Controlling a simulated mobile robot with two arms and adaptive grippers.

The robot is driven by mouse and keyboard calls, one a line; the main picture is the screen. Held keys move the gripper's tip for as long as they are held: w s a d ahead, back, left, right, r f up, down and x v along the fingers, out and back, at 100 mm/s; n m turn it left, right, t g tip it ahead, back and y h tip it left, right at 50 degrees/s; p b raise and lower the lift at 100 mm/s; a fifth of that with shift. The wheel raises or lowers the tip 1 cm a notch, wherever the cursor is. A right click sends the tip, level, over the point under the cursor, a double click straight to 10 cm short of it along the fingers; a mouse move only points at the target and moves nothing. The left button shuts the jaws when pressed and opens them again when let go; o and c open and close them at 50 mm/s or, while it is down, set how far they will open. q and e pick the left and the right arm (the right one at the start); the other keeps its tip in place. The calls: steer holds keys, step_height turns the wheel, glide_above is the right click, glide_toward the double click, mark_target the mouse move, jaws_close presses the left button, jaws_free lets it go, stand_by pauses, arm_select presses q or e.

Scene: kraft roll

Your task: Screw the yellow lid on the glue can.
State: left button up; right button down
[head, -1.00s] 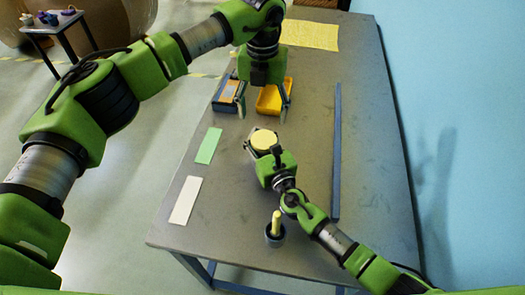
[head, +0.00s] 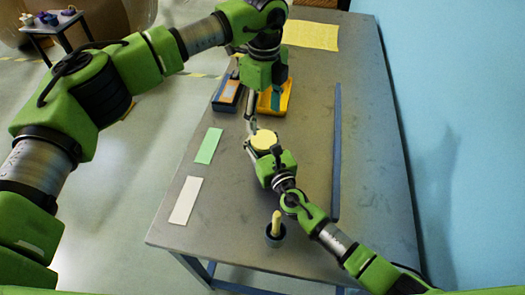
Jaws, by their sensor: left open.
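A round pale yellow disc, which looks like the yellow lid (head: 264,139), lies flat at mid-table in the head view. The glue can beneath it is almost wholly hidden, so I cannot tell how the lid sits on it. My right gripper (head: 262,148) reaches in from the near side and appears closed around the can, just under the disc. My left gripper (head: 263,116) points down from above, just beyond the disc. Its fingers are apart with nothing between them, and one fingertip appears close to the disc's far left edge.
A green card (head: 208,146) and a white card (head: 185,200) lie left. A dark cup with a yellow handle (head: 275,236) stands near. A blue bar (head: 337,150) lies right.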

mark_target(264, 139)
stand_by(0.4)
arm_select(q)
steer(key=shift+f, duration=4)
